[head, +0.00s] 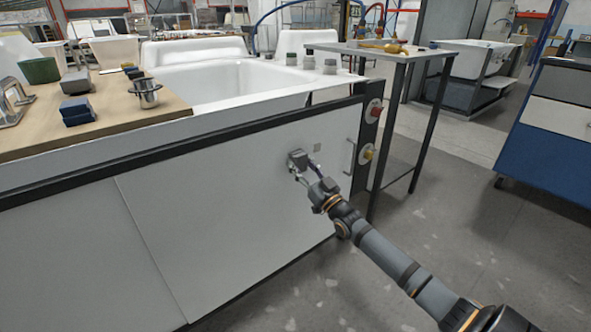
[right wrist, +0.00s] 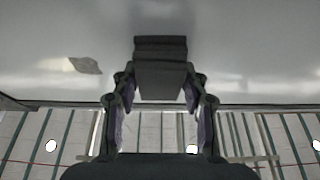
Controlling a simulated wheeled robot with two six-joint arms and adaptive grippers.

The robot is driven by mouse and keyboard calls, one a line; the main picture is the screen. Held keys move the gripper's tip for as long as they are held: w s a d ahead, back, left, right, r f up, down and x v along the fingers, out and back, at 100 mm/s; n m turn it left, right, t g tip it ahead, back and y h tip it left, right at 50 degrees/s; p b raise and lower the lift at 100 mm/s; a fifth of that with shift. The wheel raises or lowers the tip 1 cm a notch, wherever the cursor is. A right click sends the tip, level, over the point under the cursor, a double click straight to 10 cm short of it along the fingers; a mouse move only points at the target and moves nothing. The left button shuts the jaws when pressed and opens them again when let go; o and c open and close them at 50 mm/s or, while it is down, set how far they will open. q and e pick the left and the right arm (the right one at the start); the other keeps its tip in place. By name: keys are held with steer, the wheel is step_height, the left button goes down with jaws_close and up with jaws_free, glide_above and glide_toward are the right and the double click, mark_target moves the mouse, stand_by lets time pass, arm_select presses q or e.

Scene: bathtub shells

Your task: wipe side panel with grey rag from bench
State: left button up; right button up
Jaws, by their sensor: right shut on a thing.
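The white side panel (head: 235,205) of the bench fills the front in the head view. My right gripper (head: 304,172) is shut on the grey rag (head: 298,158), a small folded pad held at the panel's right part. In the right wrist view the rag (right wrist: 161,78) sits between the fingertips of my gripper (right wrist: 160,92), close to the panel (right wrist: 250,50). I cannot tell whether it touches. A grey-brown smudge (right wrist: 85,65) on the panel lies left of the rag there. My left gripper is out of view.
A small grey square (head: 317,148) and a vertical handle (head: 350,157) lie right of the rag. Red (head: 376,111) and yellow (head: 368,151) buttons are on the bench's end. A metal side table (head: 405,55) stands behind. Blue blocks (head: 76,111) and a metal cup (head: 146,93) stand on the wooden top.

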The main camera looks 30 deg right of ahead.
mark_target(322, 146)
steer(key=shift+w+d+b, duration=0.15)
steer(key=shift+d+b, duration=0.25)
steer(key=shift+d, duration=1.6)
steer(key=d+b, duration=0.2)
steer(key=shift+w+d+f, duration=0.15)
steer(key=shift+d+f, duration=0.05)
steer(key=shift+d, duration=0.15)
steer(key=shift+d+r+b, duration=0.25)
steer(key=shift+d+b, duration=0.1)
steer(key=shift+d, duration=0.15)
steer(key=d, duration=0.1)
steer(key=b, duration=0.1)
steer(key=d+b, duration=0.1)
steer(key=shift+w+d+f, duration=0.15)
steer(key=shift+d+f, duration=0.1)
steer(key=shift+d, duration=0.05)
steer(key=shift+d+r+b, duration=0.1)
steer(key=shift+d+b, duration=0.3)
steer(key=shift+d, duration=0.05)
steer(key=shift+r, duration=0.1)
